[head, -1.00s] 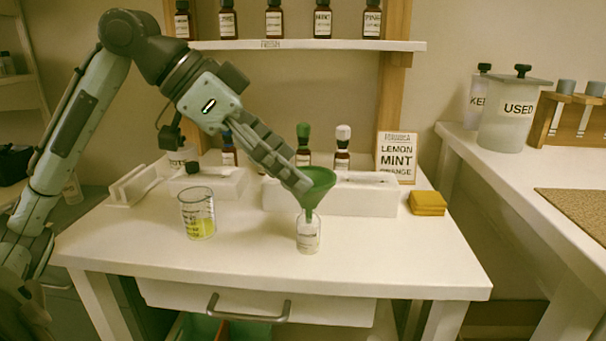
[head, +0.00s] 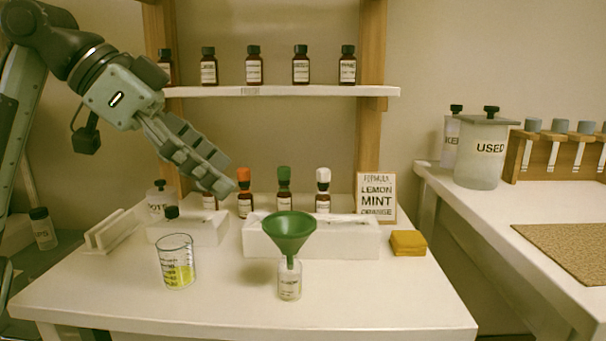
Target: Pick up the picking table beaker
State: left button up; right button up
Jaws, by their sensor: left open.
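The beaker (head: 177,272) is clear glass with dark markings and holds a little yellow liquid. It stands upright on the white picking table (head: 215,312), left of a small bottle (head: 290,281) with a green funnel (head: 290,232) in its neck. My left gripper (head: 226,186) is open and empty. It hangs in the air above the back of the table, higher in the picture than the beaker and to its right, apart from it. My right gripper is not in view.
Behind stand a white rack (head: 350,238), dropper bottles (head: 284,190) with coloured caps and a formula card (head: 376,197). Yellow pads (head: 408,243) lie at right. A shelf (head: 290,91) of brown bottles is above. The table front around the beaker is clear.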

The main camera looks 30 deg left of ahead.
aim_at(175, 251)
jog(key=k, duration=1)
